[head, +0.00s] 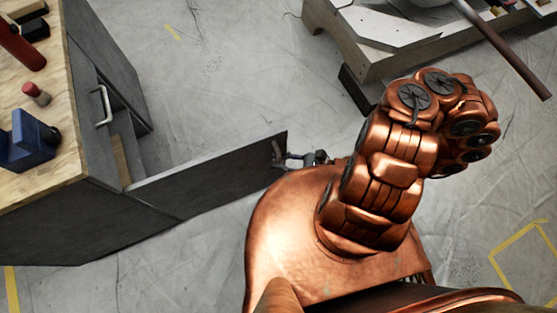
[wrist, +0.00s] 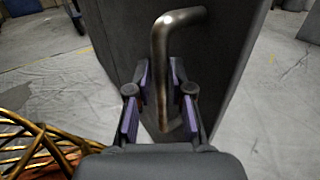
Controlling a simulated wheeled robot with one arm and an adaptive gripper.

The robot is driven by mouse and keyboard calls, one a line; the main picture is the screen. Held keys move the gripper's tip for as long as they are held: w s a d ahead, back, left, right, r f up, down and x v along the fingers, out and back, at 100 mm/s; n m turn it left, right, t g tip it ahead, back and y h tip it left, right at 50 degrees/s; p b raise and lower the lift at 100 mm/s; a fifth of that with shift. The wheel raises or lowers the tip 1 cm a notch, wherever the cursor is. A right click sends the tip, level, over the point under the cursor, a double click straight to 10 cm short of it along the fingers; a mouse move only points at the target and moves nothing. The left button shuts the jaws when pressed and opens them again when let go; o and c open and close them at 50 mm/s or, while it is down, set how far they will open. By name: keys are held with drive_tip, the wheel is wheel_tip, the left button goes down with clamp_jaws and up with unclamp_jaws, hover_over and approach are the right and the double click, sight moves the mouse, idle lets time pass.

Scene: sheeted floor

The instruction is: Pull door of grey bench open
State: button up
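The grey bench (head: 30,230) stands at the left of the head view, with a light wooden top. Its grey door (head: 215,178) is swung out wide to the right, and the opening beside the hinge side shows. In the wrist view the door (wrist: 225,50) carries a bent metal bar handle (wrist: 160,65). My gripper (wrist: 162,82) has its two purple-padded fingers on either side of this handle, close against it, so it looks shut on the bar. In the head view my gripper (head: 300,158) is at the door's free edge, partly hidden by my copper arm.
Another handle (head: 101,106) sits on the bench's upper front. Red items (head: 22,48) and a blue vise (head: 28,140) lie on the bench top. A wooden platform (head: 395,50) stands at the back right. The floor between is clear.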

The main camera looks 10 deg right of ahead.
drive_tip(key=shift+o, duration=1.2)
drive_tip(key=shift+f, duration=0.1)
drive_tip(key=shift+a, duration=0.1)
drive_tip(key=v, duration=1.2)
